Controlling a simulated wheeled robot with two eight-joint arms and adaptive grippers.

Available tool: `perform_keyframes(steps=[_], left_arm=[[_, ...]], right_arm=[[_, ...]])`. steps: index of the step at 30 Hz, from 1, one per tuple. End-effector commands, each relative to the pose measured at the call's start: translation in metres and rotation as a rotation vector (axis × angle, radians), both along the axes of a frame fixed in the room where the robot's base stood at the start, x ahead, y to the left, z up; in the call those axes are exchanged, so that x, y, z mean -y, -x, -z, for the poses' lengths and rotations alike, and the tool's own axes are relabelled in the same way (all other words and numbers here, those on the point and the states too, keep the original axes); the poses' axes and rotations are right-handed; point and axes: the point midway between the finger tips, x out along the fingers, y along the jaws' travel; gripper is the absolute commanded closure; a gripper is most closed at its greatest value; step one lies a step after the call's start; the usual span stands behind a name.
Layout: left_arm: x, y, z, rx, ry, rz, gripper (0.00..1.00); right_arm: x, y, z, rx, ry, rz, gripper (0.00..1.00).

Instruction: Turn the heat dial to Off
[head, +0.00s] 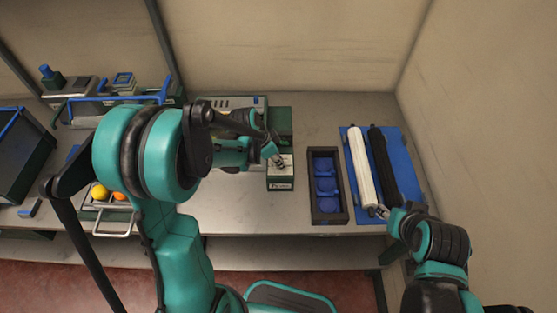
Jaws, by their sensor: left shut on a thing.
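A small green unit (281,184) with a pale top panel and a labelled front stands at the middle of the bench. My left gripper (279,161) reaches down from the left onto its pale top and is shut on what appears to be the heat dial. The fingers cover the dial, so its pointer and setting cannot be read. My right gripper (383,211) hangs at the right, by the front end of a white roller (361,170). Its fingers are too small to tell if they are open.
A dark tray (313,193) with blue round pieces lies right of the unit. A blue board (405,178) holds the white roller and a black one. At left, a metal tray (92,214) holds oranges. A wall closes the right side.

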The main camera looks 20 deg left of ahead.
Motion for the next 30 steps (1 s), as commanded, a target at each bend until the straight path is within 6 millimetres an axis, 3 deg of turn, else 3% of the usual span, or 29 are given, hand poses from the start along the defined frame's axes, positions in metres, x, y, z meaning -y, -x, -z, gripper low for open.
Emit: perform_keyframes(steps=[30], left_arm=[[0.006, 0.003, 0.001, 0.001, -0.002, -0.948, 1.00]], right_arm=[[0.000, 0.000, 0.020, 0.000, 0.000, 0.000, 0.60]])
